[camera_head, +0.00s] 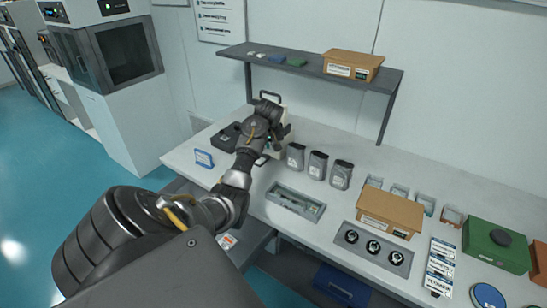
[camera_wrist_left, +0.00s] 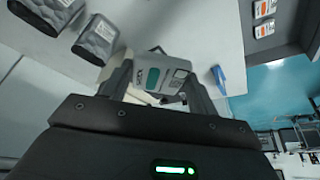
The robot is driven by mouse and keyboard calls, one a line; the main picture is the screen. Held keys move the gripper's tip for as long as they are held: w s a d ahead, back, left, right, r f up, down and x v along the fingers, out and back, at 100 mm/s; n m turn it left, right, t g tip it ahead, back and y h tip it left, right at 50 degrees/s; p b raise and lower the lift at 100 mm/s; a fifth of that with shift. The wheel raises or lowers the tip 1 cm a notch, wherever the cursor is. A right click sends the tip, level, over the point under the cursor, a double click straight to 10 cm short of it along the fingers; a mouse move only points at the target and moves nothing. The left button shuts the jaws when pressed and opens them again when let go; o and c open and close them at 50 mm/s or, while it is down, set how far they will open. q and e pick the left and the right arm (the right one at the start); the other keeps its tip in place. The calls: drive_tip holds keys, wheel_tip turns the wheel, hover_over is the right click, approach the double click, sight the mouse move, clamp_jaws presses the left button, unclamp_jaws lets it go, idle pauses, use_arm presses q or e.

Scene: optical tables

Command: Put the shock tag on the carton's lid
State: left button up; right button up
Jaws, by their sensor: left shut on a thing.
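A brown carton (camera_head: 390,211) with white labels stands on the table right of centre. Small white-and-orange tags (camera_head: 228,240) lie in an open drawer below the table's front edge; they also show at the upper right of the left wrist view (camera_wrist_left: 264,30). Which of them is the shock tag, I cannot tell. My left gripper (camera_head: 266,154) is at the table's back left, far from the carton. In the left wrist view its fingers (camera_wrist_left: 160,98) are shut about a pale grey device (camera_wrist_left: 150,75) with a teal patch; the exact contact is partly hidden. My right gripper is out of view.
Several grey pouches (camera_head: 318,165) stand right of my left gripper. A grey tray (camera_head: 295,201) lies in front of them. A second carton (camera_head: 352,65) sits on the shelf. A green case (camera_head: 497,244) is at the far right. A blue-framed sign (camera_head: 204,158) stands at the left.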

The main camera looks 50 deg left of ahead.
use_arm(q)
drive_tip(key=w+d+m+t, duration=0.1)
drive_tip(key=w+d+m, duration=0.3)
drive_tip(key=w, duration=0.5)
drive_tip(key=w+d+m+h, duration=0.2)
drive_tip(key=w+d, duration=0.2)
drive_tip(key=d, duration=0.9)
drive_tip(key=s+d+r+m+t+h, duration=0.15)
drive_tip(key=s+d+r+m, duration=0.35)
drive_tip(key=d, duration=0.8)
drive_tip(key=s+d+r+m+g+h, duration=0.15)
drive_tip(key=s+d+r+m, duration=0.35)
drive_tip(key=d, duration=0.8)
drive_tip(key=s+d+f+m+h, duration=0.1)
drive_tip(key=s+f+m+h, duration=0.1)
drive_tip(key=s+m, duration=0.6)
drive_tip(key=s+f+b, duration=0.2)
drive_tip(key=f+b, duration=0.5)
drive_tip(key=s+a+f+n+b, duration=0.1)
drive_tip(key=s+f+b, duration=0.2)
drive_tip(key=f+b, duration=0.4)
drive_tip(key=shift+s+f+h, duration=0.15)
drive_tip(key=shift+f+h, duration=0.1)
drive_tip(key=shift+h, duration=0.05)
